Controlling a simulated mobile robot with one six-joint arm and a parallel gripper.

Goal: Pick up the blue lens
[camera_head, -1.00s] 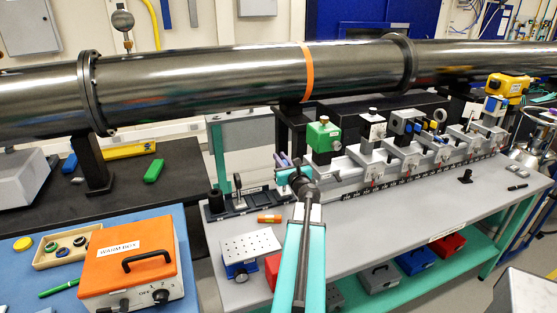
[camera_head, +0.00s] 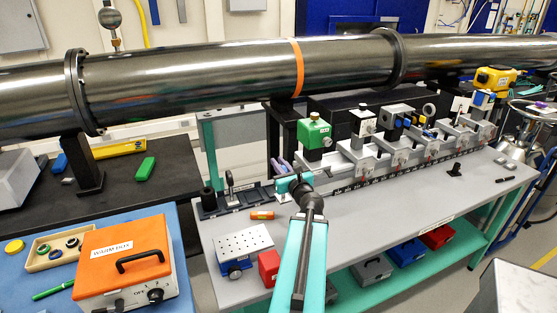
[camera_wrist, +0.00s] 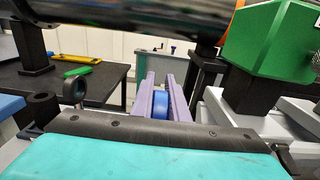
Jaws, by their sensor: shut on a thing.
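The blue lens (camera_wrist: 160,104) is a small blue round piece seen between my two purple fingers in the wrist view. My gripper (camera_wrist: 162,98) is shut on it, and the fingers hide its sides. In the head view my gripper (camera_head: 281,166) is above the back edge of the grey bench, left of the green block, pointing away from the camera. A black rack (camera_head: 238,201) with an upright round holder (camera_head: 230,180) lies left of my gripper.
The large dark pipe (camera_head: 200,80) runs across behind and above. An orange warm box (camera_head: 120,255) stands on the blue mat at left. The bench's front right is mostly clear.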

